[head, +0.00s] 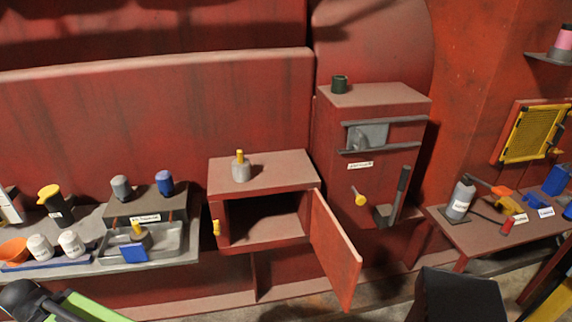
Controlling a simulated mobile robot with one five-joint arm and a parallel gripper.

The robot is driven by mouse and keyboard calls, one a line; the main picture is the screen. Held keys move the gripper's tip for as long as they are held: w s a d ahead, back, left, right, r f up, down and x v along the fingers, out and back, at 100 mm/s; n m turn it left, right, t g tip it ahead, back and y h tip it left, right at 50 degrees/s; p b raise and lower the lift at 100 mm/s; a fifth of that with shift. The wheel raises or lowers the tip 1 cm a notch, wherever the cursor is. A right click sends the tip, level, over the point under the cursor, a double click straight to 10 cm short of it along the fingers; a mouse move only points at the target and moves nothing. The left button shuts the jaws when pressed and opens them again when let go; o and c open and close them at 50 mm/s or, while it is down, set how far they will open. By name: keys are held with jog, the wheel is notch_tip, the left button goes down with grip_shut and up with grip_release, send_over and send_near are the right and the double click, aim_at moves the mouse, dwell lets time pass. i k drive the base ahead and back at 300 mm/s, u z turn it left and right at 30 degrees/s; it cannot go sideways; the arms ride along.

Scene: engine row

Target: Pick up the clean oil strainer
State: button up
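A small grey cylinder with a yellow knob on top (241,168) stands upright on the red cabinet (285,167); it looks like an oil strainer. A similar darker grey piece with a yellow top (139,234) sits in the grey metal tray (177,240) at the left, behind a blue block (134,253). I cannot read the labels, so which of the two is the clean strainer cannot be told for sure. The cabinet's door (335,252) stands open to the right, and its inside looks empty.
Grey and blue canisters (165,183) stand on a box behind the tray. White jars (71,243) and an orange bowl (14,250) are at the left. A lever (399,193) projects from the red housing. A right-hand table (483,236) holds a grey bottle and tools. A dark box (458,295) is in the foreground.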

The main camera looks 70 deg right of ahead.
aim_at(241, 170)
jog(key=z, duration=0.2)
jog(key=i, duration=0.95)
jog(key=z, duration=0.1)
